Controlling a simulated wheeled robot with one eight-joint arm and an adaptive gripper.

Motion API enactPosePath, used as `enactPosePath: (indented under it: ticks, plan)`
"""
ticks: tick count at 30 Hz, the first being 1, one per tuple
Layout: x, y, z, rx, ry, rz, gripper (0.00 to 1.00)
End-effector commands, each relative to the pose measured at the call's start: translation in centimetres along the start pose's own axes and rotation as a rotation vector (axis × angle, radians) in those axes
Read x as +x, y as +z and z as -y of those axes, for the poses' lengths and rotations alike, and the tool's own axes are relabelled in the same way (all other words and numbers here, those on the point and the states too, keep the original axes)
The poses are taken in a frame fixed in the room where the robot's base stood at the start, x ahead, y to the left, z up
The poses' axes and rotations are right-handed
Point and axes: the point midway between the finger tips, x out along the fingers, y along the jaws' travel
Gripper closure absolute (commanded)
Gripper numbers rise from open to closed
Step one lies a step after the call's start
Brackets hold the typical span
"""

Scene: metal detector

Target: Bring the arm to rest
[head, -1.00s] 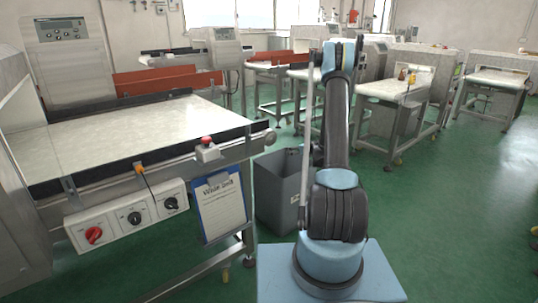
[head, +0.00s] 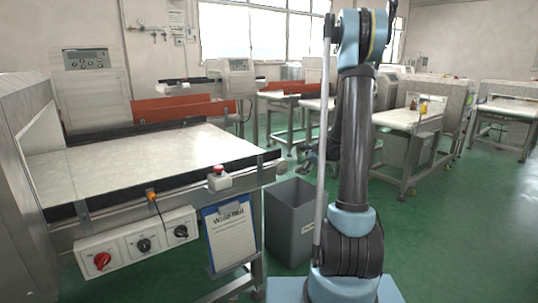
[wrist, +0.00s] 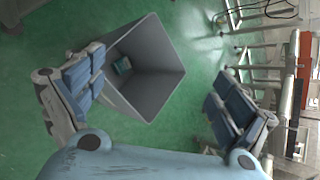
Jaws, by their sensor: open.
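My arm (head: 355,150) stands upright on its blue base, its upper end near the top of the head view. My gripper (wrist: 152,95) is open and empty in the wrist view, with its blue-padded fingers wide apart on either side. A grey bin (wrist: 135,75) lies below, between the fingers and apart from them. A small teal item (wrist: 122,66) is inside the bin. In the head view the bin (head: 289,220) stands on the floor left of my arm; my gripper is largely hidden behind the arm there.
A conveyor (head: 140,160) with a red button (head: 219,171), control boxes (head: 144,243) and a hanging clipboard (head: 231,236) is at the left. More machines (head: 410,120) stand at the back right. Green floor (head: 450,240) at the right is clear.

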Motion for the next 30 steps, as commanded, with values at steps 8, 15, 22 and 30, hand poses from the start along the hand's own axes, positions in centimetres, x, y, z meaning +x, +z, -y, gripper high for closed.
enactPosePath:
  ticks: [8,15,22,30]
  plan:
    - [-5.3,2.5,-3.1,-0.238,0.081,-0.036,0.06]
    - [-9.7,3.9,-6.4,-0.442,0.156,-0.059,0.06]
    - [-13.7,4.8,-10.0,-0.635,0.235,-0.073,0.06]
    - [-18.2,5.2,-14.7,-0.858,0.331,-0.078,0.06]
